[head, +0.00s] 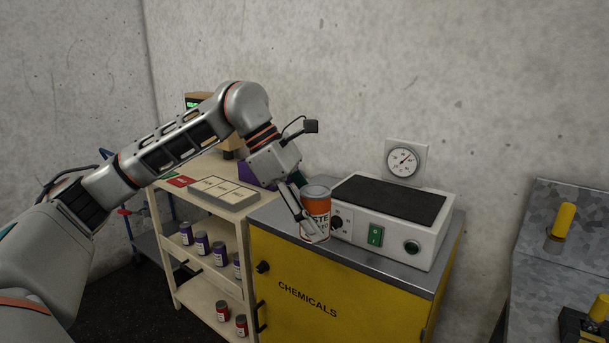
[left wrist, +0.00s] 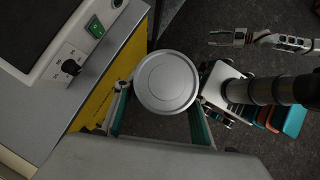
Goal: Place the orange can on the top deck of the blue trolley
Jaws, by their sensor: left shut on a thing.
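The orange can (head: 316,207) has a grey lid and a label with dark letters. It is upright in my left gripper (head: 305,228), whose fingers are shut around it. In the head view it appears by the front edge of the yellow cabinet's top; I cannot tell whether it touches. In the left wrist view the can's round lid (left wrist: 166,82) is between the teal fingers, beside the cabinet front with floor around it. A blue-framed trolley (head: 148,243) shows partly at the left, mostly hidden by my arm and the shelf. My right gripper (left wrist: 222,38) looks open and empty.
A white device (head: 400,240) with a green switch stands on the yellow chemicals cabinet (head: 330,290). A wooden shelf (head: 243,202) with a tray and several small cans is left of it. A grey metal bench (head: 550,205) with yellow handles is at the right.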

